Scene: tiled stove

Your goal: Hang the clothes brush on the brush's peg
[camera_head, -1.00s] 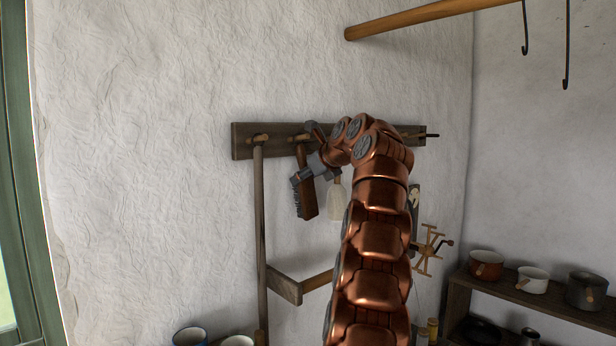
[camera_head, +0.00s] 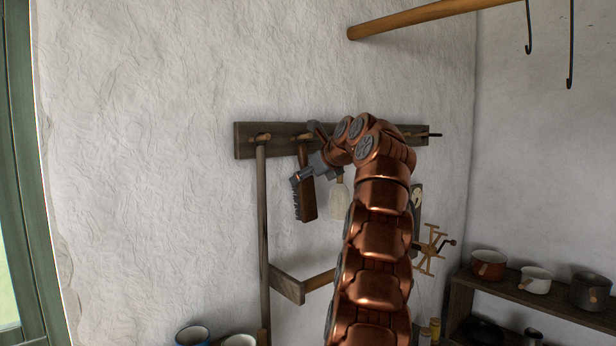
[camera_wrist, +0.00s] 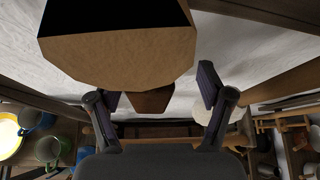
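The clothes brush (camera_head: 307,198), a brown wooden body with dark bristles on its left side, hangs upright below the second peg (camera_head: 298,137) of the wall rack. My gripper (camera_head: 302,178) is in front of the brush and overlaps its upper part, with my arm hiding the rack to the right. In the wrist view my gripper (camera_wrist: 155,92) has its two fingers spread apart. A small brown block, apparently the brush (camera_wrist: 149,101), shows between them with gaps at both sides. A large faceted wooden end, apparently the peg (camera_wrist: 120,58), fills the top. The handle's contact with the peg is hard to see.
The wooden rack board (camera_head: 244,140) carries a long wooden tool (camera_head: 262,220) on the left peg and a pale scoop-like thing (camera_head: 339,203) right of the brush. A shelf (camera_head: 540,305) with pots stands at right. The wall at left is free.

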